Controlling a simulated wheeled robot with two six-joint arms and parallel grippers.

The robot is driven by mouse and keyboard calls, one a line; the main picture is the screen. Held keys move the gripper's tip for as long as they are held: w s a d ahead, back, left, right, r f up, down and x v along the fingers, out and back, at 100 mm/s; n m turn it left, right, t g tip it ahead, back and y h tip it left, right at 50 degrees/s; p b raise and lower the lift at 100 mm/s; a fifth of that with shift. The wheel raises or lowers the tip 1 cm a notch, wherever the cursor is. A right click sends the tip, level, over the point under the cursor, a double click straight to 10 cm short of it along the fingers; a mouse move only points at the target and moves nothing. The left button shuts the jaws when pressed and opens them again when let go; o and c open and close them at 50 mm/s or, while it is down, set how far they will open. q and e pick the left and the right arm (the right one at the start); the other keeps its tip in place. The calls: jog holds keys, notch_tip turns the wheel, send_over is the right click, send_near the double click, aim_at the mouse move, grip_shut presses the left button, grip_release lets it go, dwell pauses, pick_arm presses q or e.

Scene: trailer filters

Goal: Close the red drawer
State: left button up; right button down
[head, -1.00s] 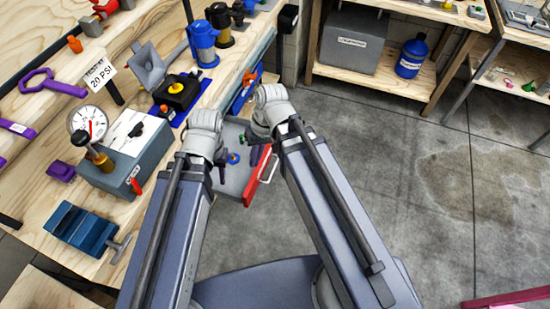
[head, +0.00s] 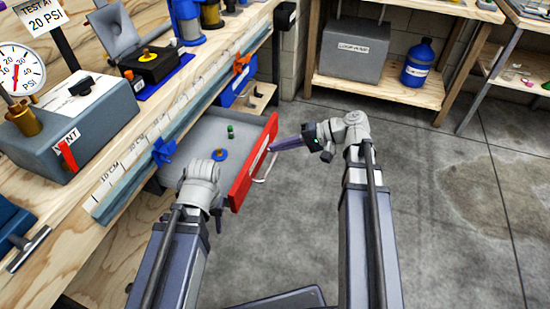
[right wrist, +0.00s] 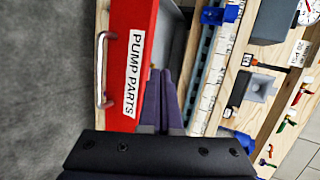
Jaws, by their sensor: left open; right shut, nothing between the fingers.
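The red drawer (head: 252,170) is pulled out from under the workbench, with its grey tray showing behind the red front. Its metal handle (head: 266,166) is on the outer face; the right wrist view shows this handle (right wrist: 101,70) and a "PUMP PARTS" label. My right gripper (head: 274,147) is shut and empty, just outside the red front, fingers pointing at it near its upper edge. In the right wrist view the closed fingers (right wrist: 161,85) overlap that edge; I cannot tell whether they touch. My left gripper (head: 192,208) is open by the drawer's near side, its fingers partly hidden by its wrist.
The bench edge carries a ruler strip (head: 150,150) and a blue clamp (head: 164,151). The floor (head: 430,190) to the right is clear up to the shelves.

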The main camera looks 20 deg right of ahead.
jog(key=w+d+f+m+t+y+b, duration=0.2)
jog(key=d+f+t+b, duration=0.4)
jog(key=d+b, duration=0.6)
send_near(266, 137)
jog(key=shift+m+y, duration=0.3)
jog(key=b+x, duration=0.1)
jog(key=x, duration=0.5)
jog(key=shift+w+a+f, duration=0.1)
jog(key=shift+w+a, duration=0.15)
jog(key=shift+a, duration=0.05)
jog(key=x, duration=2.4)
jog(key=shift+w+a+f, duration=0.15)
jog(key=shift+a, duration=0.1)
jog(key=shift+w+a, duration=0.15)
jog(key=shift+a, duration=0.05)
jog(key=shift+w+a, duration=0.1)
